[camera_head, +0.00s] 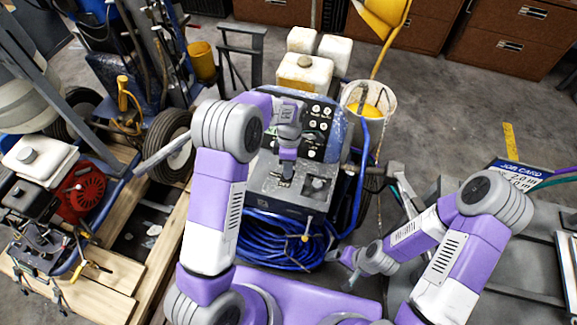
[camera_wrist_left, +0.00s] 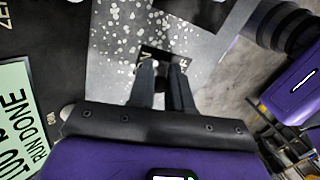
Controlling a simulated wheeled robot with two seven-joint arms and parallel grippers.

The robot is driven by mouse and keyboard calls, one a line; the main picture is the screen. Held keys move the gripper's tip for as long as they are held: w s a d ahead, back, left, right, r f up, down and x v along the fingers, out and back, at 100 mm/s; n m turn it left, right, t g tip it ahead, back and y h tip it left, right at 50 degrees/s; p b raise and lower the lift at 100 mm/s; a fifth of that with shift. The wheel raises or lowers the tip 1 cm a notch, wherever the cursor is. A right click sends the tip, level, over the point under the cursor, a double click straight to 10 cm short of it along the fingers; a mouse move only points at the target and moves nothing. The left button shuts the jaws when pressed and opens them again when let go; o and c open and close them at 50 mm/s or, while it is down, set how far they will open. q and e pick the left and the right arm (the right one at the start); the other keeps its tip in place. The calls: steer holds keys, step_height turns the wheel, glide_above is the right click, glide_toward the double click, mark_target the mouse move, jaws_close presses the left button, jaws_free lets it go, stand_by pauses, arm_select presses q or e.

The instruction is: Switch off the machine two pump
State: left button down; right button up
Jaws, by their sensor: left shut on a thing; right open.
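A blue line-striping machine (camera_head: 335,112) stands in the middle of the head view, with a speckled grey panel (camera_head: 262,180) on its front. My left gripper (camera_head: 286,176) reaches down to this panel. In the left wrist view its two fingers (camera_wrist_left: 166,84) are close together over a small dark switch plate (camera_wrist_left: 155,56) with partly hidden white letters. The fingers are shut on the pump switch there, whose lever they hide; I cannot tell its position. My right gripper (camera_head: 345,256) is open and empty, low beside the machine's right side.
A coil of blue hose (camera_head: 275,240) lies below the panel. A white bucket (camera_head: 368,104) hangs at the machine's back right. Another machine with a red engine (camera_head: 82,194) stands at left. A job card (camera_head: 525,174) lies at right.

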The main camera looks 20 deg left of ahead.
arm_select(q)
steer(key=shift+t, duration=0.4)
steer(key=shift+s+r+t+b, duration=0.15)
steer(key=shift+s+t+b, duration=0.25)
steer(key=shift+t+b, duration=0.4)
steer(key=t, duration=0.1)
steer(key=s+t+b, duration=0.1)
steer(key=t, duration=0.1)
steer(key=shift+s+t, duration=0.15)
steer(key=shift+t, duration=0.15)
steer(key=t+b, duration=0.2)
steer(key=shift+s+t, duration=0.4)
steer(key=shift+s+t+b, duration=0.15)
steer(key=shift+t+b, duration=0.15)
steer(key=shift+t, duration=0.3)
steer(key=c, duration=1.1)
jaws_free()
steer(key=shift+s, duration=0.1)
